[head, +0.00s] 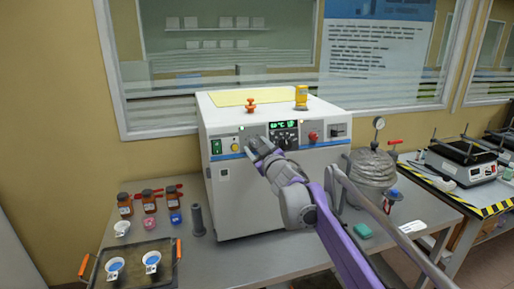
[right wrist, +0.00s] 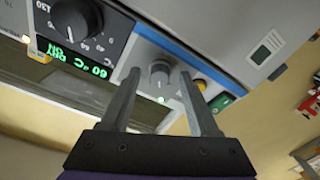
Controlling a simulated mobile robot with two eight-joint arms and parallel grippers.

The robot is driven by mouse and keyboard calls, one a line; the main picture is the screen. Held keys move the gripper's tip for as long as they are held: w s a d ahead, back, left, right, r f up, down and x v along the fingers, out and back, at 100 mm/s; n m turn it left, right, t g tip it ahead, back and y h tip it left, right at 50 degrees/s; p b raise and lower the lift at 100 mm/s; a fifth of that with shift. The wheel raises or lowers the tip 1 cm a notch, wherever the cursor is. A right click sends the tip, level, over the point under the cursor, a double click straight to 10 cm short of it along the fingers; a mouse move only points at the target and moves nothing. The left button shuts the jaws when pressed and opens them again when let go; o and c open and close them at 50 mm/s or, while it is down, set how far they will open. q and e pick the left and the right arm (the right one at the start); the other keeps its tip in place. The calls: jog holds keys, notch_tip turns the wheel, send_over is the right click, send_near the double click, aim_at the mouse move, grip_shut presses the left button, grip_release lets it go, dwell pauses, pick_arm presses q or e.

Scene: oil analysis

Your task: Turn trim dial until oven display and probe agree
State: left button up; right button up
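The white oven (head: 265,185) stands on the grey bench. Its green display (head: 283,125) reads about 60 °C; it appears upside down in the right wrist view (right wrist: 75,58), where the other characters are unclear. A small grey dial (right wrist: 159,72), likely the trim dial, sits on the panel beside the display. My right gripper (head: 252,143) is at the panel, open, with its fingers either side of the dial in the wrist view (right wrist: 158,82); contact cannot be told. A yellow upright device (head: 301,97), perhaps the probe, stands on the oven; its reading is not legible. My left gripper is not in view.
A larger black knob (right wrist: 76,17) is near the dial. Bottles (head: 149,201) and a dark tray (head: 135,254) with white cups lie left of the oven. A metal vessel (head: 372,167) with a gauge and a teal block (head: 362,230) are right of it.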

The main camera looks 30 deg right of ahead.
jog(key=shift+s, duration=0.15)
jog(key=s+a+b, duration=0.1)
jog(key=s+a, duration=0.1)
jog(key=s, duration=0.8)
jog(key=shift+s, duration=0.2)
jog(key=s+a+f+m+g+y+p, duration=0.1)
jog(key=s+a+f+g, duration=0.3)
jog(key=s+f, duration=0.5)
jog(key=s+a+f+m+g+y+p, duration=0.1)
jog(key=s+a+f+g, duration=0.3)
jog(key=s+a+f, duration=0.4)
jog(key=s+a+f+m+g+y+p, duration=0.1)
jog(key=s+a+f+g+p, duration=0.1)
jog(key=s+a+f+g, duration=0.2)
jog(key=s+a+f, duration=0.3)
jog(key=s+f, duration=0.3)
jog(key=f, duration=0.3)
jog(key=shift+s+f, duration=0.3)
jog(key=shift+f, duration=0.1)
jog(key=shift+d, duration=0.1)
dwell(0.8)
